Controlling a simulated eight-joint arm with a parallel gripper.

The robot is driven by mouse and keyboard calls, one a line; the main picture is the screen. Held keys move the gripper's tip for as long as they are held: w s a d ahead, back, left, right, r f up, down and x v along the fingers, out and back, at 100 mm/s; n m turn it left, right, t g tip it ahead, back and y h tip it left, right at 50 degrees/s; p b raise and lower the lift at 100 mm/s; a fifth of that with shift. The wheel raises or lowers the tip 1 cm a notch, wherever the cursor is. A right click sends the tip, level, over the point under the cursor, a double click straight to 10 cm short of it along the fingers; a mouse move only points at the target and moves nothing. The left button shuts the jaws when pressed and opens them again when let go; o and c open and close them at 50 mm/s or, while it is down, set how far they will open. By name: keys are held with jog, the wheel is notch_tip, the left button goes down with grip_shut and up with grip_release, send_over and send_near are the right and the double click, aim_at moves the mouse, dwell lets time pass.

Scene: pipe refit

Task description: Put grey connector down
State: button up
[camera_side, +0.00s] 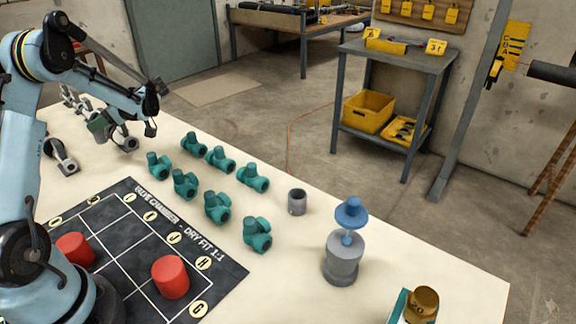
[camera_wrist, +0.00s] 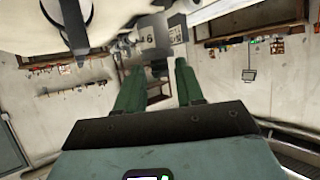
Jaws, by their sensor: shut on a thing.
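My gripper (camera_side: 112,129) is at the left of the table in the side view, at the end of my arm. It is shut on a grey connector (camera_side: 127,143), which shows just below and to the right of the green jaw part, low over or at the pale tabletop; I cannot tell whether it touches. In the wrist view, the two green fingers of my gripper (camera_wrist: 157,75) point away from the camera with a gap between them. The connector is hard to make out there.
Several grey connectors (camera_side: 88,107) stand behind the gripper, and a grey fitting (camera_side: 62,157) lies to its left. Several teal connectors (camera_side: 217,207) stand right of it. A dark mat (camera_side: 135,215) bears red cylinders (camera_side: 170,277). A grey ring (camera_side: 297,201) and blue-topped valve (camera_side: 343,255) stand further right.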

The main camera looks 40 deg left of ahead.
jog(key=shift+s+a+f, duration=0.4)
jog(key=shift+a+f, duration=0.3)
jog(key=shift+f, duration=0.45)
jog(key=shift+s+a+f, duration=0.35)
jog(key=shift+a+f, duration=0.3)
jog(key=shift+f, duration=0.45)
jog(key=shift+s+a+f, duration=0.4)
jog(key=shift+a+f, duration=0.3)
jog(key=shift+f, duration=0.45)
jog(key=shift+f, duration=0.1)
jog(key=o, duration=1)
jog(key=shift+o, duration=0.2)
